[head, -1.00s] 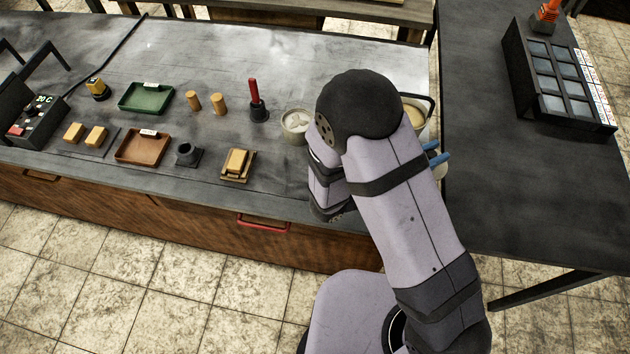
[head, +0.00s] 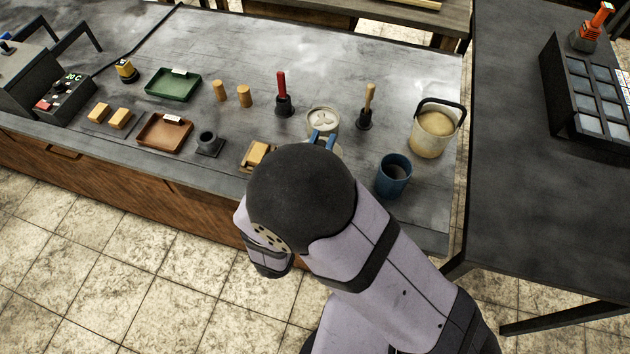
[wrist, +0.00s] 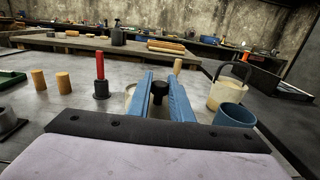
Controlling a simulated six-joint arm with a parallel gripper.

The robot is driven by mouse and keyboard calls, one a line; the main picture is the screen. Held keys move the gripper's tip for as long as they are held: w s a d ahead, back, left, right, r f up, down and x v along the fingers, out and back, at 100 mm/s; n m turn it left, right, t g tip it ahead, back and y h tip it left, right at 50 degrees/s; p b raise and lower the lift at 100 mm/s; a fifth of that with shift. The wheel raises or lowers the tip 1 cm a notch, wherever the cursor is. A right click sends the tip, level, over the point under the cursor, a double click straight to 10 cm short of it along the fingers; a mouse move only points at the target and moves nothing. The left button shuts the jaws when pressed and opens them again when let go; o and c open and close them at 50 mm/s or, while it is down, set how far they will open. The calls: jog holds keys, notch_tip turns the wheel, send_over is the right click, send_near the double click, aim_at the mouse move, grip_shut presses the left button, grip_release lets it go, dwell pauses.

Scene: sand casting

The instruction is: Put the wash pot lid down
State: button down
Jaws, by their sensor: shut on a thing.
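My gripper (head: 322,138) is shut on the black knob (wrist: 160,87) of the wash pot lid. In the wrist view, the blue fingers (wrist: 162,76) stand on either side of the knob. The lid's disc is mostly hidden; a pale edge (head: 338,149) shows beside the fingers in the head view. I cannot tell whether the lid touches the bench. An open blue pot (head: 393,176) stands to the right of my gripper, and also shows in the wrist view (wrist: 234,115). I cannot tell for certain which pot is the wash pot.
A pale round pot (head: 322,120) stands just beyond my fingers. A wooden-handled tool (head: 367,108) and a handled bucket (head: 434,132) stand to the right. A red-handled tool (head: 282,96) and a small block on a tray (head: 257,154) are to the left. The back of the bench (head: 330,60) is clear.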

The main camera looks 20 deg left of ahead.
jog(key=shift+s+a+y, duration=0.3)
jog(key=shift+a, duration=0.25)
jog(key=shift+f, duration=5)
jog(key=shift+f, duration=0.2)
jog(key=c, duration=1.6)
grip_release()
jog(key=shift+r, duration=0.15)
